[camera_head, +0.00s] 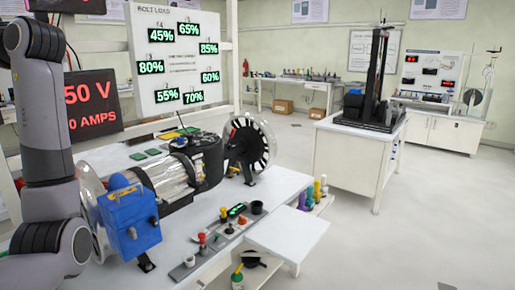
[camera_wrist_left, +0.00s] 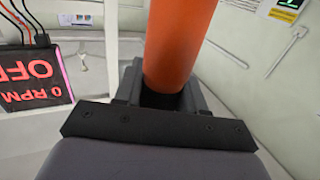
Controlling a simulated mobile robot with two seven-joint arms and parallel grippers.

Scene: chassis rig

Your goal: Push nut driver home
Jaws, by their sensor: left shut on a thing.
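My left gripper (camera_wrist_left: 165,92) is shut on a thick orange-red cylinder, which looks like the nut driver's handle (camera_wrist_left: 181,38). The cylinder stands up between the dark jaws in the left wrist view and runs out of the top of the picture. Its working end is not visible. In the head view my left arm comes down the left side, and its gripper is out of the picture. The chassis rig (camera_head: 178,186) lies on the white bench, with a clear cylinder, a black middle part and a blue box at its near end. My right gripper is not in view.
The white bench (camera_head: 284,186) carries a grey strip with several small coloured-top tools (camera_head: 203,243) along its front. A blue box (camera_head: 131,218) stands close to my left arm. A bolt load board (camera_head: 181,62) stands behind. Open floor lies to the right.

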